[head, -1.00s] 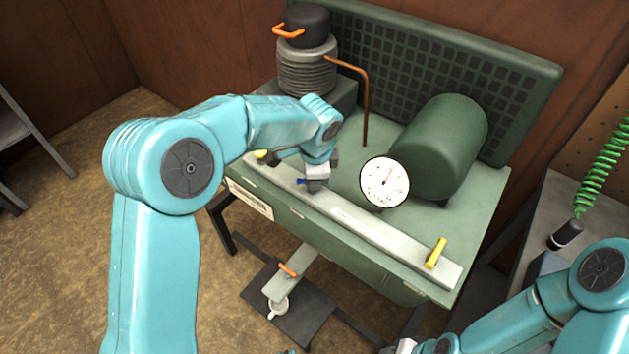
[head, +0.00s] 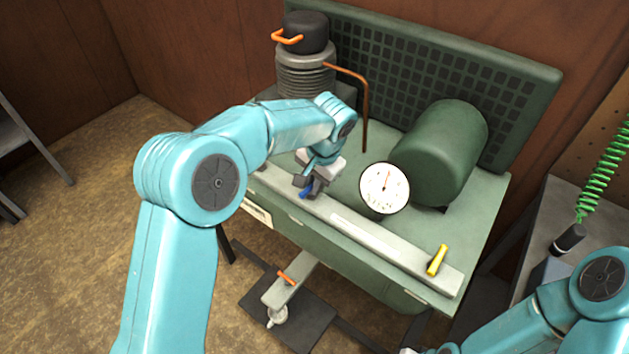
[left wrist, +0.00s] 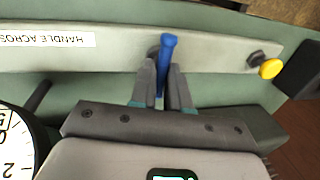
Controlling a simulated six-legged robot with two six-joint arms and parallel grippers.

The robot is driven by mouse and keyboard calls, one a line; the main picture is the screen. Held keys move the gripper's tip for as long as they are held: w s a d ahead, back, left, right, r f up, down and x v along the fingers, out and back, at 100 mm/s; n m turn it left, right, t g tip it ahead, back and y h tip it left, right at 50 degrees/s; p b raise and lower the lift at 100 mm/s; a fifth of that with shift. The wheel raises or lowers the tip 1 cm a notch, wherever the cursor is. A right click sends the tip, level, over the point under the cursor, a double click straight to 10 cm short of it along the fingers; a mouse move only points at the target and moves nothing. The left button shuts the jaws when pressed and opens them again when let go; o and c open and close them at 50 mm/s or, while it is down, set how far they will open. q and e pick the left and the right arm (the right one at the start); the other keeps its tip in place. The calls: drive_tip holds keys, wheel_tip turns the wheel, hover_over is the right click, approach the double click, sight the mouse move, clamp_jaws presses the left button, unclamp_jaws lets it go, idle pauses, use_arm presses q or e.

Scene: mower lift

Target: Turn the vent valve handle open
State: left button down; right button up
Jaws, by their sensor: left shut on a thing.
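A blue valve handle (head: 306,193) sits on the pale bar along the front of the green machine. It also shows in the left wrist view (left wrist: 168,50), between the dark fingers. My left gripper (head: 312,182) is shut on this blue handle, with one finger on each side of it. The fingers also show in the left wrist view (left wrist: 163,85). The handle's pivot is partly hidden by the gripper. My right arm shows at the lower right, but its fingers are out of sight.
A yellow handle (head: 437,260) stands at the bar's right end; another yellow handle (left wrist: 271,68) shows in the left wrist view. A round white gauge (head: 384,188) and green tank (head: 441,150) are to the right. A copper pipe (head: 365,105) rises behind the gripper.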

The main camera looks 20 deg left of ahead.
use_arm(q)
drive_tip(key=shift+w+a+r+n, duration=0.1)
drive_tip(key=shift+a+r+n, duration=0.05)
drive_tip(key=shift+n, duration=0.25)
drive_tip(key=c, duration=1.2)
unclamp_jaws()
drive_tip(key=shift+o, duration=0.3)
drive_tip(key=s+d+r+p, duration=0.1)
drive_tip(key=d+r, duration=0.2)
drive_tip(key=r, duration=1.3)
drive_tip(key=shift+p, duration=0.4)
drive_tip(key=shift+s, duration=0.15)
